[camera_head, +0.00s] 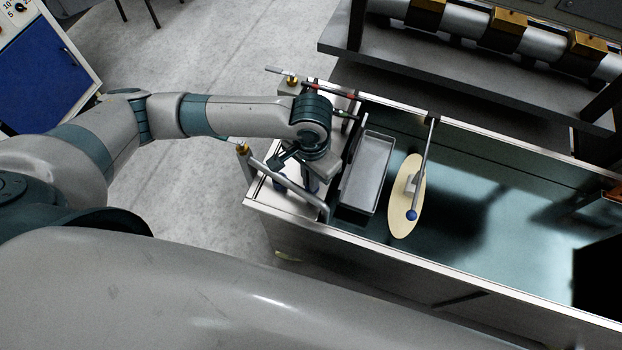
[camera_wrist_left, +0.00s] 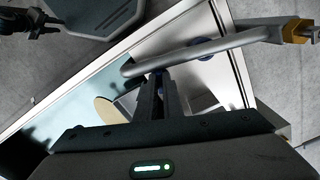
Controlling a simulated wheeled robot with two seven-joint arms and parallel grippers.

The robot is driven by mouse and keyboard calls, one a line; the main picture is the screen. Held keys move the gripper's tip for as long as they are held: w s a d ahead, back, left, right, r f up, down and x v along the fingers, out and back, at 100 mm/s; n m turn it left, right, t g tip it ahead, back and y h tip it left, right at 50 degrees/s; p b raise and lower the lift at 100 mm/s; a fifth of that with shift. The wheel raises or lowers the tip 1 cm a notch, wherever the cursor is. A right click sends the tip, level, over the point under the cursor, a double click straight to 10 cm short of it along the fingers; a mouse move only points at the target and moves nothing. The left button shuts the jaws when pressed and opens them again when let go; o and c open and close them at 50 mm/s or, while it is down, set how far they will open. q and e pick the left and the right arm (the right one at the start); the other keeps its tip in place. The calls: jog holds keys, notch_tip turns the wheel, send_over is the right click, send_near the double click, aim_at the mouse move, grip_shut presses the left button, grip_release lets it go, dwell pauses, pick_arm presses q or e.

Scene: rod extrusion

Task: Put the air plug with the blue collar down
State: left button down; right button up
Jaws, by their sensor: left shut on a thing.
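My left gripper (camera_head: 311,178) is low over the light metal end deck of the tank, inside the grey bent pipe. In the left wrist view, its dark fingers (camera_wrist_left: 158,84) are shut. A small blue piece (camera_wrist_left: 157,72) shows at their tips, and I take it for the air plug's collar; it shows as a blue spot (camera_head: 313,186) in the head view. The rest of the plug is hidden by the fingers, so I cannot tell whether it touches the deck. Another blue piece (camera_head: 280,180) sits beside the pipe. My right gripper is not in view.
The grey pipe (camera_head: 290,187) with a brass fitting (camera_head: 243,149) runs close beside the gripper. A grey tray (camera_head: 369,172) and a cream oval disc (camera_head: 402,226) with a blue-knobbed rod lie to the right. The long tank (camera_head: 480,235) extends beyond them.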

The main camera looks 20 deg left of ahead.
pick_arm(q)
jog(key=shift+f, duration=0.55)
jog(key=c, duration=1.9)
grip_release()
jog(key=shift+f, duration=0.1)
notch_tip(320, 180, up, 12)
jog(key=b, duration=0.1)
jog(key=shift+d, duration=0.1)
